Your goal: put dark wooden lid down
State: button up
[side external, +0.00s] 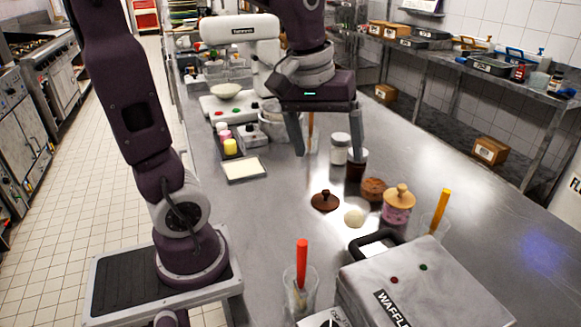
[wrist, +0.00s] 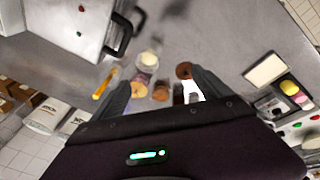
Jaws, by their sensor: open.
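The dark wooden lid (side external: 325,201) lies on the steel counter with its knob up. In the wrist view the lid (wrist: 184,70) shows just beyond the right finger's tip. My gripper (side external: 328,150) is open, with its fingers pointing down and nothing seen between them. It is above the counter and apart from the lid, which lies nearer the camera in the side view. In the wrist view its two fingers (wrist: 157,76) are spread wide.
The waffle maker (side external: 430,285) stands in front. Bare counter lies left of the lid.

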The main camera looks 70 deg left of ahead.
jog(key=s+d+m+t, duration=0.2)
jog(key=s+d+m, duration=0.4)
jog(key=s, duration=0.5)
jog(key=m, duration=0.2)
jog(key=shift+s+d+r+m+t, duration=0.2)
jog(key=shift+m+t, duration=0.2)
